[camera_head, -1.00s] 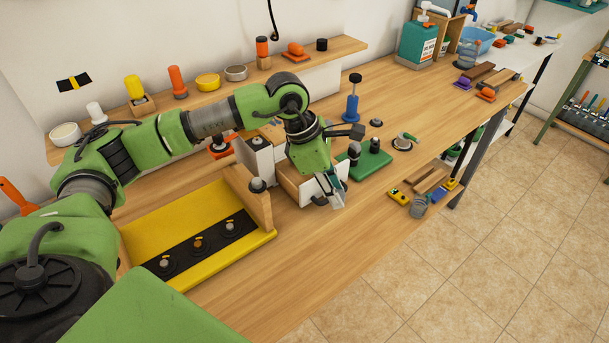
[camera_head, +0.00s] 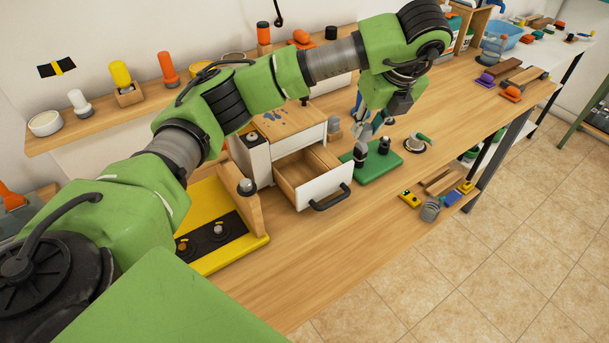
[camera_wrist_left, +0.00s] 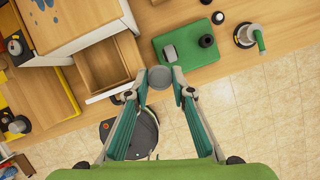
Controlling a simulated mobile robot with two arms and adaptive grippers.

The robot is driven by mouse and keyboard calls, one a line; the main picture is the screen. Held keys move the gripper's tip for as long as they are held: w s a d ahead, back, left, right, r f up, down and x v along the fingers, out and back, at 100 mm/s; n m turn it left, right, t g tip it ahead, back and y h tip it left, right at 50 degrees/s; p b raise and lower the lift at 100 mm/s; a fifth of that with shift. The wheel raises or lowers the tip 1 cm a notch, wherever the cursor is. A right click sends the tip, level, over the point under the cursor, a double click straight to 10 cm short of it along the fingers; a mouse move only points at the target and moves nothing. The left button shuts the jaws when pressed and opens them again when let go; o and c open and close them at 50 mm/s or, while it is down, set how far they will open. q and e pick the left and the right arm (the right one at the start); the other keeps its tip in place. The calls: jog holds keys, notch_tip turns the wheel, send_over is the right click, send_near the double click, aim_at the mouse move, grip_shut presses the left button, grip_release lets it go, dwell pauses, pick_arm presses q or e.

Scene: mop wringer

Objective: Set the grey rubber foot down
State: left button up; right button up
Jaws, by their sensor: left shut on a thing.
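My left gripper (camera_head: 371,130) is above the back edge of the green board. In the left wrist view its fingertips (camera_wrist_left: 161,77) are closed on a round grey piece, the grey rubber foot (camera_wrist_left: 159,79), held above the surface. In the head view I cannot clearly make out the foot at the fingers. The green board (camera_head: 372,166) carries a grey-and-black upright piece (camera_head: 360,153) and a black post (camera_head: 384,146). The board also shows in the left wrist view (camera_wrist_left: 190,60). My right gripper is not in view.
A small wooden cabinet (camera_head: 290,122) with its drawer (camera_head: 317,190) pulled out stands left of the board. A round fitting with a green lever (camera_head: 418,143) is to the right. A yellow tray (camera_head: 240,250) is at the left. The bench front (camera_head: 300,255) is clear.

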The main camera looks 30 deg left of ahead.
pick_arm(q)
jog(key=shift+s+a, duration=0.15)
jog(key=shift+a, duration=0.2)
jog(key=s+a+f+p, duration=0.1)
jog(key=s+a+f, duration=0.1)
jog(key=a, duration=0.1)
jog(key=s+a+f+p, duration=0.1)
jog(key=s+a+f, duration=0.2)
jog(key=s+a+f+p, duration=0.2)
jog(key=a+f, duration=0.1)
jog(key=shift+s+a, duration=0.25)
jog(key=shift+a, duration=0.15)
jog(key=shift+s+a+f, duration=0.25)
jog(key=shift+a+f, duration=0.05)
jog(key=shift+f, duration=0.3)
notch_tip(320, 180, down, 3)
jog(key=shift+s+a+p, duration=0.1)
jog(key=shift+a+p, duration=0.05)
jog(key=shift+p, duration=1.05)
jog(key=shift+f, duration=0.25)
jog(key=o, duration=0.7)
